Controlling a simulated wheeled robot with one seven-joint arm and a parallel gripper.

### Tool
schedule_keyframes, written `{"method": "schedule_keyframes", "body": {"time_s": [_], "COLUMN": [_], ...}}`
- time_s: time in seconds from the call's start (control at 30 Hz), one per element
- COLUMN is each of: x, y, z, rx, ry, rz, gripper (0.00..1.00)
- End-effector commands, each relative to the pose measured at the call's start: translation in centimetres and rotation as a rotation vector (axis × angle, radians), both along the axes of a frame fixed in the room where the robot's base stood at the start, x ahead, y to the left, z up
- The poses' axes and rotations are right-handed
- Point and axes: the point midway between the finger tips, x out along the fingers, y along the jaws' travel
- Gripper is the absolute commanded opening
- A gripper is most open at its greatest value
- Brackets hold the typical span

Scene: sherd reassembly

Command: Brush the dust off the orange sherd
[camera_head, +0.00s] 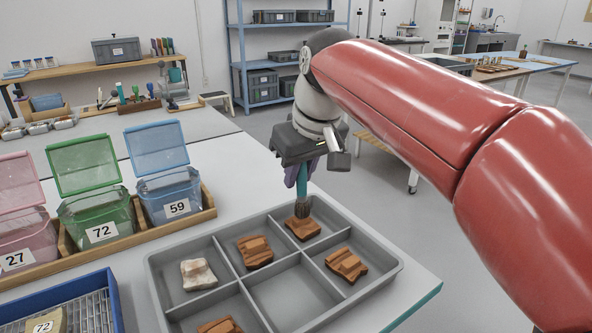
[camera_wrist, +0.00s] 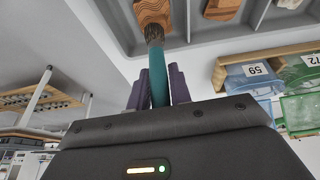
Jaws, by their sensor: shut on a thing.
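My gripper (camera_head: 298,180) points down over the far compartment of a grey divided tray (camera_head: 390,280). Its purple fingers are shut on the teal handle of a brush (camera_head: 302,188), which is held upright. The dark bristles meet an orange-brown sherd (camera_head: 304,231) lying in that compartment; they seem to touch its top. In the wrist view the brush (camera_wrist: 158,72) runs from between the fingers (camera_wrist: 158,88) to the grooved orange sherd (camera_wrist: 152,13). The bristles cover part of the sherd. I see no clear dust on the part that shows.
Other tray compartments hold similar brown sherds (camera_head: 255,252) (camera_head: 346,265) (camera_head: 219,326) and one pale sherd (camera_head: 198,274). The front middle compartment is empty. Lidded bins in green (camera_head: 100,212) and blue (camera_head: 168,190) stand in a wooden rack at left. A blue tray (camera_head: 100,285) is at front left.

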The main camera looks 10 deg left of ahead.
Motion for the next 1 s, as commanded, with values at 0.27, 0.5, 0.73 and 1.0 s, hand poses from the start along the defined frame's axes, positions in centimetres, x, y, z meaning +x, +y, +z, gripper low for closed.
{"method": "schedule_keyframes", "body": {"time_s": [0.27, 0.5, 0.73, 1.0], "x": [0.4, 0.4, 0.4, 0.4], "y": [-0.3, -0.3, -0.2, -0.1], "z": [0.0, 1.9, 3.8, 5.8], "rx": [0.001, 0.000, 0.002, 0.001], "ry": [0.000, -0.001, -0.003, -0.002], "rz": [-0.001, -0.001, 0.000, 0.000], "gripper": [0.00, 0.00, 0.00, 0.00]}}
